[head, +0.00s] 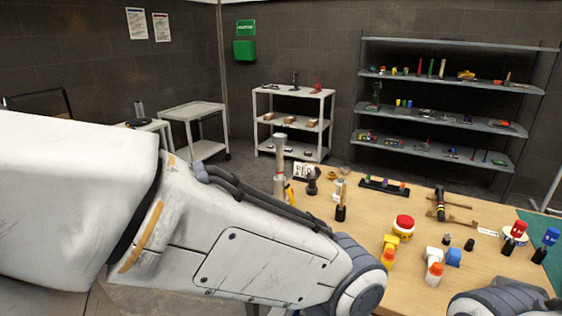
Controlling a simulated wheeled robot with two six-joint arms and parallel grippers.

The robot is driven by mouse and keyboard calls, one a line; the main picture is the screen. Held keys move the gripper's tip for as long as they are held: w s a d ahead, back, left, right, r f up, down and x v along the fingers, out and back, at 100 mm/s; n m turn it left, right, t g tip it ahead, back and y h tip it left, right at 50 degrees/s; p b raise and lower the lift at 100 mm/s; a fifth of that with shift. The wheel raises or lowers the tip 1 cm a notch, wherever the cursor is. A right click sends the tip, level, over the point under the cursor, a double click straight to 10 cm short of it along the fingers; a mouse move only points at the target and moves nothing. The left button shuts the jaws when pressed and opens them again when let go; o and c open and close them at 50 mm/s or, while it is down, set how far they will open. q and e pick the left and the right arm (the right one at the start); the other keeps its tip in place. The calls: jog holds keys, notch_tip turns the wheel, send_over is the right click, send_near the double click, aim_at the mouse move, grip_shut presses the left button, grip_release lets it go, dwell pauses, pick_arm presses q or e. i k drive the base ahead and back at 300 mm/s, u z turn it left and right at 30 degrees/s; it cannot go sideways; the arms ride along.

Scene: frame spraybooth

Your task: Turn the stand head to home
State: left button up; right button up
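I cannot make out the stand head for certain. A dark thin tubular frame (42,97) shows at the far left, partly hidden behind my white arm. An upright silver cylinder (280,155) rises behind the same arm near the table's left end; its lower part is hidden and I cannot tell what it belongs to. Neither gripper shows. My arm covers much of the left and lower middle of the view, and another part of me shows at the bottom right.
A grey shelf rack (440,86) and a white shelf cart (292,122) stand behind. Another cart (192,112) stands at the back left.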

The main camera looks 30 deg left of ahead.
aim_at(279, 191)
jog(key=k, duration=1)
jog(key=u, duration=1.35)
jog(key=i, duration=5.45)
jog(key=z, duration=2.2)
